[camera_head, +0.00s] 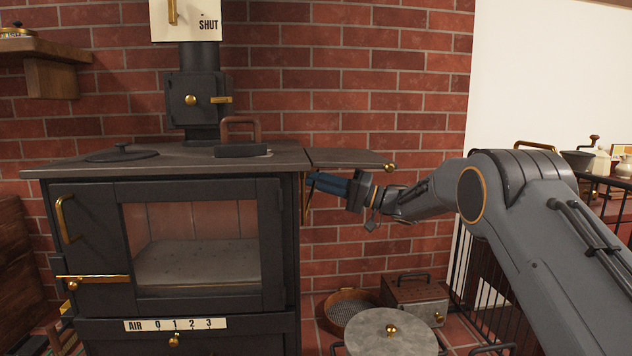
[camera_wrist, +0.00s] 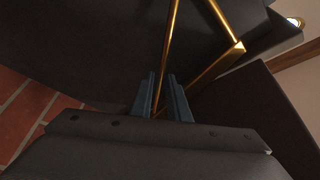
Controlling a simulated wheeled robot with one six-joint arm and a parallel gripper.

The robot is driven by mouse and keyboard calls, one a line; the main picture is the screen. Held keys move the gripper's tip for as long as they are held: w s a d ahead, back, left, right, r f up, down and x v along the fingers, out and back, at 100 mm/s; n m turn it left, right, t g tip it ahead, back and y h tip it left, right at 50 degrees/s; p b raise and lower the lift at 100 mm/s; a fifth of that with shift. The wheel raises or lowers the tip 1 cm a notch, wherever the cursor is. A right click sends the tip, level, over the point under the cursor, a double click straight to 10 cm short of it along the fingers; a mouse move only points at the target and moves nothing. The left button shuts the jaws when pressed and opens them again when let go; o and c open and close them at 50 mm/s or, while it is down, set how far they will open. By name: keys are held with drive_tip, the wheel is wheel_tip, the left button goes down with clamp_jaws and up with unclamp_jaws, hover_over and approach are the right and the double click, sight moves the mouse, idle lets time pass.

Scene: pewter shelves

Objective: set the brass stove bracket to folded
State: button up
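The brass stove bracket (camera_head: 306,206) shows as a thin strip at the stove's right side, under the small side shelf; my gripper hides part of it. In the wrist view the bracket (camera_wrist: 219,62) is made of brass bars meeting at a corner, close to a dark panel. My gripper (camera_head: 312,183) reaches in from the right beneath the side shelf. In the wrist view its blue fingers (camera_wrist: 162,80) stand apart, one on each side of a brass bar. Narrow gaps show beside the bar, so the gripper looks open around it.
The side shelf (camera_head: 350,158) extends level from the stove top (camera_head: 170,160), just above my gripper. A round lidded pot (camera_head: 390,335), a pan (camera_head: 350,306) and a metal box (camera_head: 415,294) stand below. The brick wall (camera_head: 400,70) is close behind.

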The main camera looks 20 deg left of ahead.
drive_tip(key=v, duration=0.8)
drive_tip(key=shift+c, duration=0.4)
